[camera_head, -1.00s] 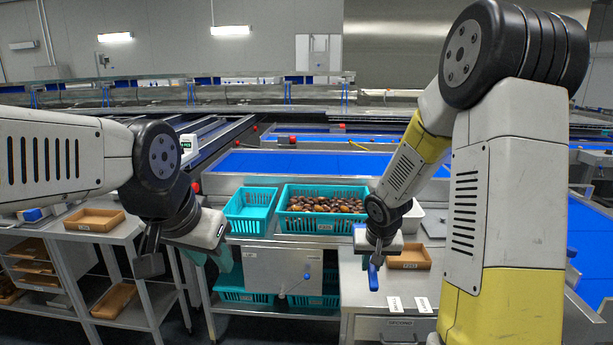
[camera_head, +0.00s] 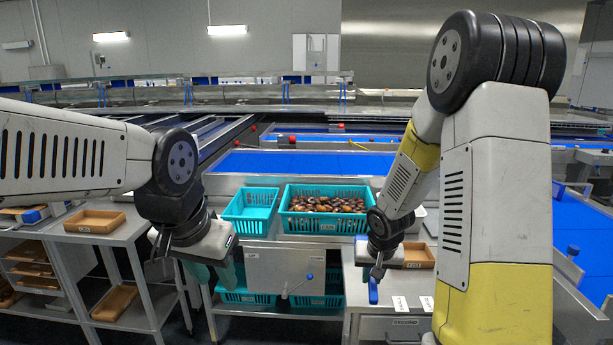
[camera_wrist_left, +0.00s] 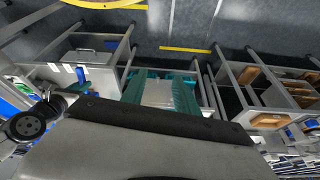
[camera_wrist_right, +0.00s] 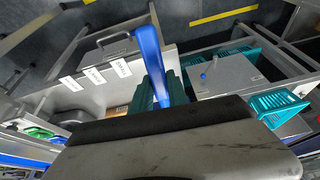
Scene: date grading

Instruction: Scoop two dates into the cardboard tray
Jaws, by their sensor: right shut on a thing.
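Dates (camera_head: 327,204) lie heaped in a teal basket (camera_head: 326,225) on the middle bench. One cardboard tray (camera_head: 418,254) sits on the right bench, partly hidden behind my right gripper. Another cardboard tray (camera_head: 94,221) sits on the left table. My right gripper (camera_head: 376,270) is shut on a blue scoop (camera_head: 373,291), which hangs down over the right bench. The scoop also shows in the right wrist view (camera_wrist_right: 149,55). My left gripper (camera_head: 215,274) is open and empty, pointing down in front of the middle bench; its teal fingers stand apart in the left wrist view (camera_wrist_left: 160,92).
An empty-looking teal basket (camera_head: 250,211) stands left of the dates. A grey panel with a blue-knobbed lever (camera_head: 309,277) fronts the middle bench, with teal baskets below. White cards (camera_head: 400,303) lie on the right bench. Another brown tray (camera_head: 115,302) is on the lower left shelf.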

